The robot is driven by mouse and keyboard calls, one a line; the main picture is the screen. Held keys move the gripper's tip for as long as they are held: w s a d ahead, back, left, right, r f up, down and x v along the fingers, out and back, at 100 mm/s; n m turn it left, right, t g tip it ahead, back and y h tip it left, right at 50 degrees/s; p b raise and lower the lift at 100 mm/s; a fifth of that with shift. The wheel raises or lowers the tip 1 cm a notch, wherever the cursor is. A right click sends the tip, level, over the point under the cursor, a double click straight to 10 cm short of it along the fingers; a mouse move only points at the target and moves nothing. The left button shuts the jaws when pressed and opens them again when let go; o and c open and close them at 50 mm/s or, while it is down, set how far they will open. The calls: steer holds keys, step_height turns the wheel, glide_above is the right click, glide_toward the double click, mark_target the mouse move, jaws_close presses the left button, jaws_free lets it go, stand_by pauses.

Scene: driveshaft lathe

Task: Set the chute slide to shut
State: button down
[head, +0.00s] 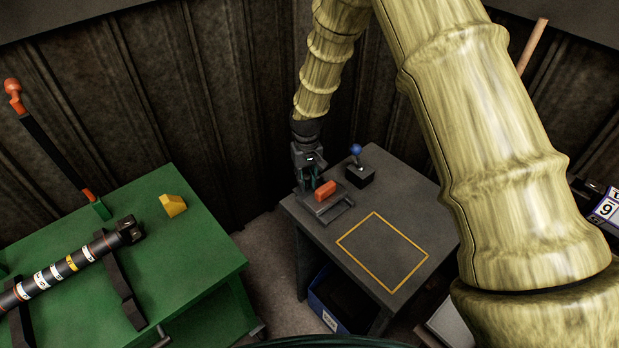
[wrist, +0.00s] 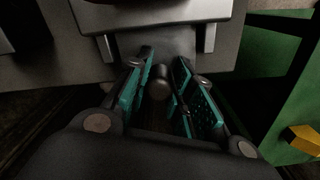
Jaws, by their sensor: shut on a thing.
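The chute slide, a flat grey plate on a small raised frame (head: 332,208), is at the left corner of the dark table. An orange-red block (head: 325,191) sits at this frame. My gripper (head: 308,186) is at the frame's far left end, pointing down. In the wrist view its teal-padded fingers (wrist: 159,92) are on either side of a dark round knob (wrist: 160,77) at the end of the grey plate (wrist: 158,44). The fingers are shut on this knob. How far the slide is in or out is hard to tell.
A blue-knobbed lever on a black box (head: 358,170) stands close right of my gripper. A yellow outlined square (head: 383,251) on the table is empty. A green table (head: 190,262) at left carries a driveshaft (head: 65,268) and a yellow block (head: 173,206). A blue bin (head: 322,301) stands below.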

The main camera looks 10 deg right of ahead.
steer(key=shift+d+r, duration=0.1)
steer(key=shift+r, duration=0.1)
steer(key=c, duration=1.5)
jaws_free()
steer(key=shift+o, duration=1.2)
steer(key=shift+s+d, duration=0.1)
steer(key=shift+s, duration=0.15)
steer(key=shift+w, duration=0.1)
step_height(320, 180, up, 12)
